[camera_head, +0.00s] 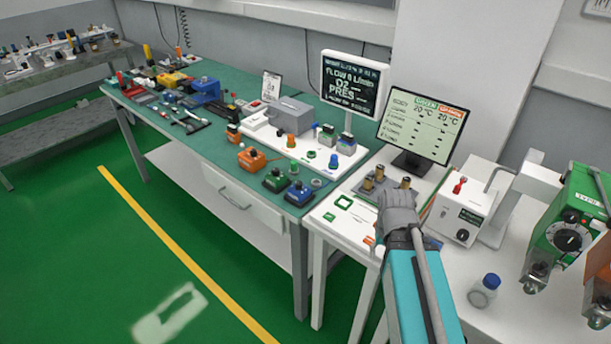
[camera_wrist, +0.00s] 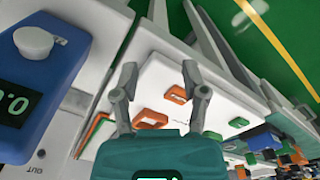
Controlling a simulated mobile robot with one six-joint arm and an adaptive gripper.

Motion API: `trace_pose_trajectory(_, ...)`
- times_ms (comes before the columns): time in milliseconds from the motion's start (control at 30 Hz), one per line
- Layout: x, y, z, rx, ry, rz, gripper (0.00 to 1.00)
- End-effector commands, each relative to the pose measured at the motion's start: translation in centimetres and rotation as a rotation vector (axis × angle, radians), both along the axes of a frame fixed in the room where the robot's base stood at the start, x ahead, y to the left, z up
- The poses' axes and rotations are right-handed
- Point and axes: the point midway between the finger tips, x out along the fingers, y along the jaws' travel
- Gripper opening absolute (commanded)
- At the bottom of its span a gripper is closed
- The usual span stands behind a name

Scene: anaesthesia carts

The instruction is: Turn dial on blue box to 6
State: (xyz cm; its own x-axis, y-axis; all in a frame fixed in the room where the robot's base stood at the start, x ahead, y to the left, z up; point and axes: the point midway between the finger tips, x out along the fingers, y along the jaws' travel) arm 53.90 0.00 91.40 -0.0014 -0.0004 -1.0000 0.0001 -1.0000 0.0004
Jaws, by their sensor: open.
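In the wrist view a blue box (camera_wrist: 62,62) stands at the left edge, partly cut off. It has a pale grey round dial (camera_wrist: 33,42) on it and a dark display (camera_wrist: 14,102) with green digits, only partly in view. I cannot read a dial setting. My gripper (camera_wrist: 158,70) is open and empty, with its two fingers apart over the white bench. The blue box is to the left of the fingers, apart from them. In the head view my arm covers much of this part of the bench, and the fingertips cannot be made out.
A monitor (camera_head: 422,124) stands behind my arm. A white box with a red lever (camera_head: 462,212), a blue-capped jar (camera_head: 484,291) and a green machine (camera_head: 566,238) stand to the right. Green floor is clear at left.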

Motion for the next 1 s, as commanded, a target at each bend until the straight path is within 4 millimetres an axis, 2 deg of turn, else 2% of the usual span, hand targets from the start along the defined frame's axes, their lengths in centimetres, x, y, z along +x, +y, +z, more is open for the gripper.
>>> trace_pose_trajectory(367, 0.0, 0.0, 0.0, 0.0, 0.0, 0.0, 0.57)
trace_pose_trajectory(400, 0.0, 0.0, 0.0, 0.0, 0.0, 0.0, 0.59)
trace_pose_trajectory(467, 0.0, 0.0, 0.0, 0.0, 0.0, 0.001, 0.7)
trace_pose_trajectory(633, 0.8, 0.4, 0.5, 0.0, -0.001, 0.04, 0.72)
trace_pose_trajectory(767, 2.4, 1.7, 1.4, 0.0, -0.003, 0.137, 0.72)
trace_pose_trajectory(1000, 7.7, 4.8, 4.4, 0.0, -0.009, 0.464, 0.72)
